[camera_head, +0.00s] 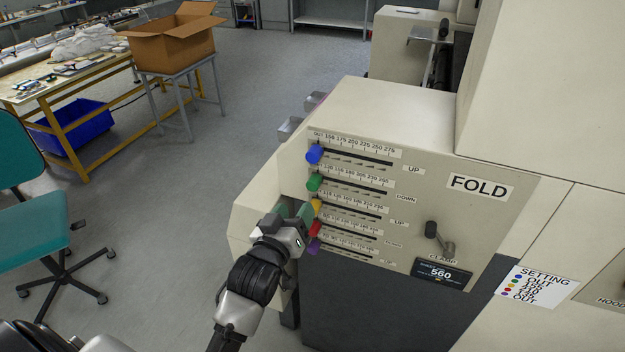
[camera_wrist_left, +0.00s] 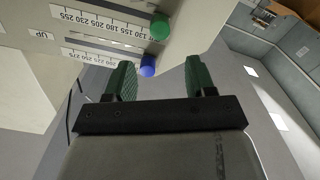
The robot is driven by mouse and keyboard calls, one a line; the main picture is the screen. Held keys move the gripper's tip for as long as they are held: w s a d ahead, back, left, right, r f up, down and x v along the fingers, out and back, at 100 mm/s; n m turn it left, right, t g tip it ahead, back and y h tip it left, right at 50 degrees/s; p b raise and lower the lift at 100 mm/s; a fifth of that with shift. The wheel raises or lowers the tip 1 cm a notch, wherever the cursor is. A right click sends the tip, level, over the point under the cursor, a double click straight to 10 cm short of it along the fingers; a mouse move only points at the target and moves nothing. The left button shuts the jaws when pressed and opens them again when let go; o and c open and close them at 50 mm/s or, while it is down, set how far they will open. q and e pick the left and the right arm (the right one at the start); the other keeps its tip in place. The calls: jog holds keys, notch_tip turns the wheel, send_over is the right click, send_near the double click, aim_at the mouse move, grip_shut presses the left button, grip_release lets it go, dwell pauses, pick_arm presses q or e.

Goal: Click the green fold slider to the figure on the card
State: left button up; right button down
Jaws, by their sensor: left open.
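The FOLD panel (camera_head: 465,215) carries several horizontal slots with coloured knobs at their left ends. The green slider knob (camera_head: 314,182) is second from the top, near the low end of its scale. It also shows in the left wrist view (camera_wrist_left: 159,27), beyond the fingertips. The setting card (camera_head: 536,287) is at lower right, with coloured dots and figures too small to read surely. My left gripper (camera_head: 294,212) is open and empty, just below and left of the green knob, apart from it. My right gripper is out of view.
The blue knob (camera_head: 314,153) is above the green one; the yellow (camera_head: 316,206), red (camera_head: 315,229) and purple (camera_head: 314,246) knobs are below, close to my left gripper. A clamp handle (camera_head: 440,238) juts out at right. Open floor lies left of the machine.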

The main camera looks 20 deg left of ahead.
aim_at(311, 185)
pick_arm(q)
jog(key=w+p, duration=0.1)
jog(key=w, duration=0.4)
jog(key=w+p, duration=0.1)
jog(key=w, duration=0.4)
jog(key=shift+w+a+p, duration=0.2)
jog(key=shift+w+p, duration=0.1)
jog(key=shift+p, duration=0.05)
